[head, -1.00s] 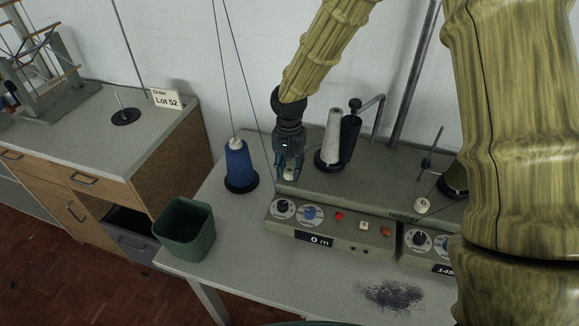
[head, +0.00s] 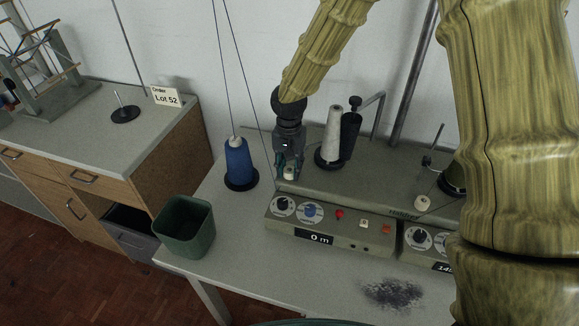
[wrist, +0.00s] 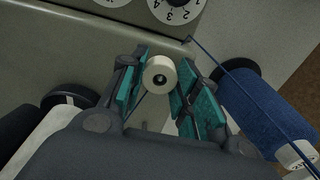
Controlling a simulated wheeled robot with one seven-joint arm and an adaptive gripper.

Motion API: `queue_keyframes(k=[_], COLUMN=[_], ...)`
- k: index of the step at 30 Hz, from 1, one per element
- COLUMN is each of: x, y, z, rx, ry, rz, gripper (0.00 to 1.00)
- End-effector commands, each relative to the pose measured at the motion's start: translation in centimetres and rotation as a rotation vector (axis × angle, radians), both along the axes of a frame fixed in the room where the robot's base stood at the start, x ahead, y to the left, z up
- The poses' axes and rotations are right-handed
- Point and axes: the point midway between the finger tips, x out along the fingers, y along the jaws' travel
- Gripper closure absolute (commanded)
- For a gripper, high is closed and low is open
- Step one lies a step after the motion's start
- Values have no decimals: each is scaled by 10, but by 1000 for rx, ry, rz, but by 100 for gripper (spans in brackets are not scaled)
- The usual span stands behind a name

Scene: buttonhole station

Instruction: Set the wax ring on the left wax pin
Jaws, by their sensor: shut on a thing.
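The wax ring (wrist: 160,72), a small cream-white ring with a dark hole, is between the teal finger pads of my gripper (wrist: 158,88) in the wrist view. My gripper is shut on it. In the head view the ring (head: 289,173) shows at the tips of my gripper (head: 288,164), by the left end of the grey winder housing (head: 385,188). The left wax pin is not clearly visible; I cannot tell whether it is inside the ring's hole. A second white ring (head: 422,203) sits at the right station.
A blue yarn cone (head: 240,163) stands close left of my gripper, its thread rising; it also shows in the wrist view (wrist: 262,105). A green bin (head: 184,228) is at the table's left edge.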

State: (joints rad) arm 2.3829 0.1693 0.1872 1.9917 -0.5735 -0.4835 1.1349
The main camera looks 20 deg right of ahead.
Motion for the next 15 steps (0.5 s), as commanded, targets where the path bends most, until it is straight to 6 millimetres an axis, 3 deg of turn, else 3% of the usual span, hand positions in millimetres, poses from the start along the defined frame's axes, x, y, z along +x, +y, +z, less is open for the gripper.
queue_keyframes(k=[5, 6, 10, 15], x=[0, 0, 0, 0], y=[0, 0, 0, 0], z=[-2, -2, -2, -2], rx=[0, 0, 0, 0], ry=[0, 0, 0, 0], rz=[0, 0, 0, 0], gripper=[82, 67, 43, 43])
